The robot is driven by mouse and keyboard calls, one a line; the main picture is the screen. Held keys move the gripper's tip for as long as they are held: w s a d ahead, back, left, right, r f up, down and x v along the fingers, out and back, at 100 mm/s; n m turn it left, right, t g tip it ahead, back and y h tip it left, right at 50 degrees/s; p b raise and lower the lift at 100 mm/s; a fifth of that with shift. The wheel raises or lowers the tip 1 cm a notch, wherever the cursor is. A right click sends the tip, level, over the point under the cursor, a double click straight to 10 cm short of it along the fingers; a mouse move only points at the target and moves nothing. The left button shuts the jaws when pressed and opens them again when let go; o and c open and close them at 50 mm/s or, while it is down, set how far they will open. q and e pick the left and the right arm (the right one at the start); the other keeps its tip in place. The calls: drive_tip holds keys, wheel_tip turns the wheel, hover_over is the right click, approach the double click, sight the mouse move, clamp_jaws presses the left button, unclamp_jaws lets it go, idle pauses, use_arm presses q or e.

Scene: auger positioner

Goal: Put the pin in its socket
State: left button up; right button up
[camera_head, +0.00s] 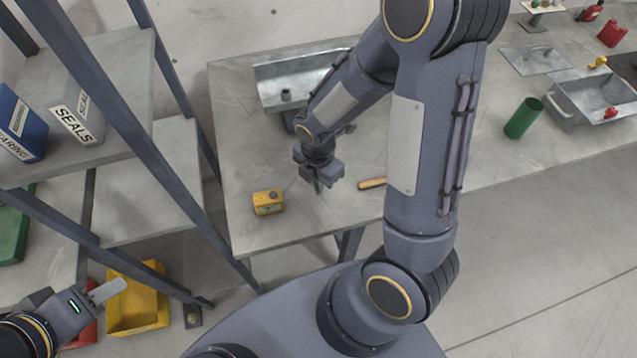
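My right gripper (319,184) is over the left part of the grey workbench, pointing down. Its fingers are small and dark here, and I cannot tell their gap. A yellow block (268,203) with a dark round spot on top sits on the bench to the left of that gripper. A thin pale line runs between the gripper and the block; I cannot tell what it is. I cannot clearly make out the pin, and I cannot tell whether the dark spot is its socket. My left gripper (104,291) is low at the left, off the bench, with one pale finger showing.
An orange handle (372,183) lies right of the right gripper. A metal tray (270,72) is behind it, partly hidden by my arm. A green cup (523,118) and another tray (597,96) stand right. A shelf rack (140,140) and yellow bin (139,300) are left.

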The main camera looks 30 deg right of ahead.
clamp_jaws()
drive_tip(key=shift+r, duration=0.1)
